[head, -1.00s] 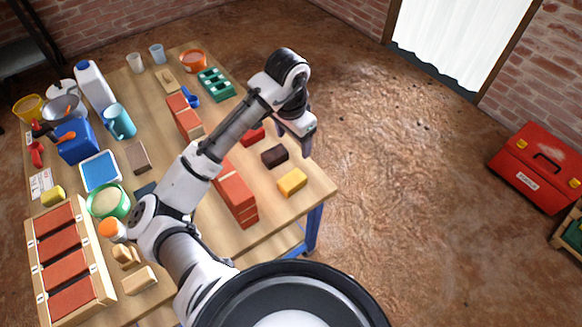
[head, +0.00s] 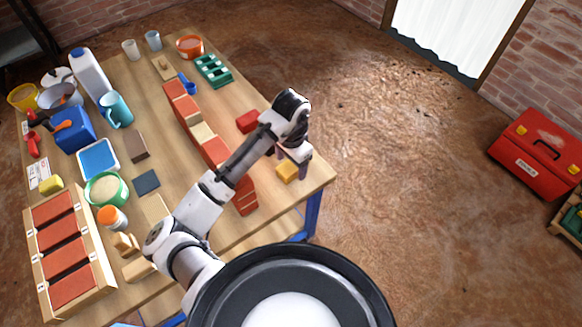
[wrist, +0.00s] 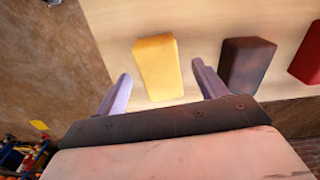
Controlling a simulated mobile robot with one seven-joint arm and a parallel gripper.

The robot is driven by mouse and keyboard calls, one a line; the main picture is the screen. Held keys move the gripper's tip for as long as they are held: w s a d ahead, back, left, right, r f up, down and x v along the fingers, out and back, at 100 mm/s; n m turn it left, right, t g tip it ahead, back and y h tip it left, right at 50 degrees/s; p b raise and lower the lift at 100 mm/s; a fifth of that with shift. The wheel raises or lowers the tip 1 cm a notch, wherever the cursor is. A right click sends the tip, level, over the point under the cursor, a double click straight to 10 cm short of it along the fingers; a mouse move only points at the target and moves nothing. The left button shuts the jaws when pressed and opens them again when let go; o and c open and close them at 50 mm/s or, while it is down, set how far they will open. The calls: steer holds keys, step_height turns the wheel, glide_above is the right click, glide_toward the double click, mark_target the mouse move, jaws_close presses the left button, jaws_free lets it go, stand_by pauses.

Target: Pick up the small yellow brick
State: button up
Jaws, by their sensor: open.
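The small yellow brick (head: 287,172) lies on the table near its right corner. In the wrist view the yellow brick (wrist: 158,67) shows beyond and between the two fingers. My gripper (head: 291,163) is open and points down over the brick; in the wrist view my gripper (wrist: 160,88) has a finger on each side of the brick's near end, with nothing held. I cannot tell how high the fingertips are above the table. In the head view the gripper hides part of the brick.
A dark brown brick (wrist: 247,65) lies close to the right finger in the wrist view, with a red brick (wrist: 308,55) beyond it. A row of red bricks (head: 214,151) runs along the table (head: 262,212). The table's edge is close to the yellow brick.

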mark_target(291, 165)
steer(key=shift+f, duration=0.8)
steer(key=c, duration=1.3)
steer(key=shift+o, duration=0.2)
steer(key=shift+r, duration=0.15)
step_height(291, 165, up, 20)
steer(key=p, duration=0.1)
steer(key=shift+p, duration=0.35)
